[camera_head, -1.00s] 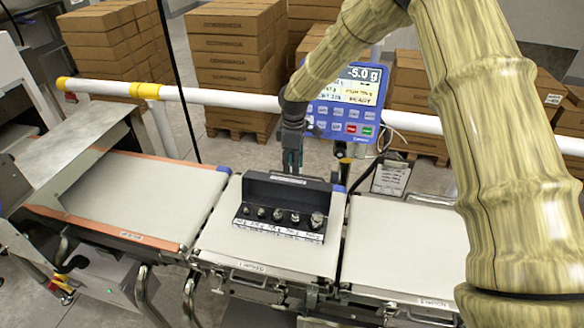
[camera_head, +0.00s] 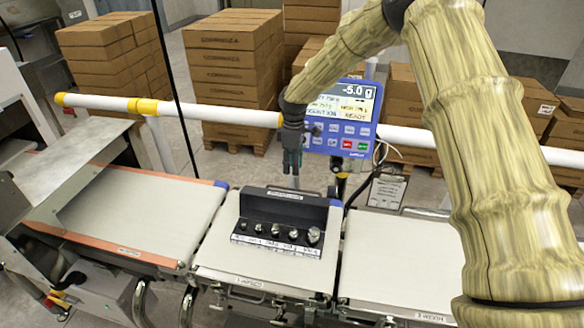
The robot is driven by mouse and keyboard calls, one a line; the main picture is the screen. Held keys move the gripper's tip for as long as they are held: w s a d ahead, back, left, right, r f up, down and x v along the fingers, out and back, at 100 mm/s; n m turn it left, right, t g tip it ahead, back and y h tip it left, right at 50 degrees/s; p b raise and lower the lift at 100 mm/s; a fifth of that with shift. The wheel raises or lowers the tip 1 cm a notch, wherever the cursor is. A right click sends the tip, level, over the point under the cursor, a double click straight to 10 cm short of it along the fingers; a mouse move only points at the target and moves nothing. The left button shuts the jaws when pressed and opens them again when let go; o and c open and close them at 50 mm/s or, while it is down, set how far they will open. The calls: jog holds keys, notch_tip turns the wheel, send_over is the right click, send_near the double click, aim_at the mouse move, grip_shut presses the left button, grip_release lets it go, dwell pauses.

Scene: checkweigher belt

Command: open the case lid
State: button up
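The black case (camera_head: 283,218) sits on the middle belt section (camera_head: 222,244). Its lid (camera_head: 285,204) stands raised along the back edge, with a pale label on its top edge. Several metal weights (camera_head: 276,230) of rising size stand in a row in the base, with a white label strip along the front. My gripper (camera_head: 292,170) points down just behind and above the lid. A small gap seems to show between it and the lid. Its fingers are small and partly merged in this view, so I cannot tell whether they are open or shut.
A blue display panel (camera_head: 343,118) reading -5.0 g stands right behind my gripper. A white and yellow rail (camera_head: 210,115) runs behind the belts. Belt sections lie to the left (camera_head: 135,215) and right (camera_head: 395,262), both clear. Stacked cartons (camera_head: 230,75) stand at the back.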

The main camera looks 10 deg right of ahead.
jog(key=shift+w+d+r+p, duration=0.25)
jog(key=shift+w+d+r, duration=0.05)
jog(key=shift+w+r, duration=0.35)
jog(key=shift+w+d+r+p, duration=0.2)
jog(key=shift+w+d+r, duration=0.05)
jog(key=shift+w+r, duration=0.3)
jog(key=shift+w+d+r, duration=0.2)
jog(key=shift+w+r, duration=0.1)
jog(key=shift+w, duration=0.1)
jog(key=shift+c, duration=0.8)
jog(key=shift+d, duration=0.1)
jog(key=shift+c, duration=0.2)
jog(key=shift+r, duration=0.1)
jog(key=shift+w+r, duration=0.1)
jog(key=shift+r, duration=0.7)
jog(key=shift+c, duration=0.2)
jog(key=shift+o, duration=1.2)
notch_tip(320, 180, up, 5)
jog(key=shift+r, duration=0.15)
jog(key=shift+a+r, duration=0.2)
jog(key=shift+s+f, duration=0.2)
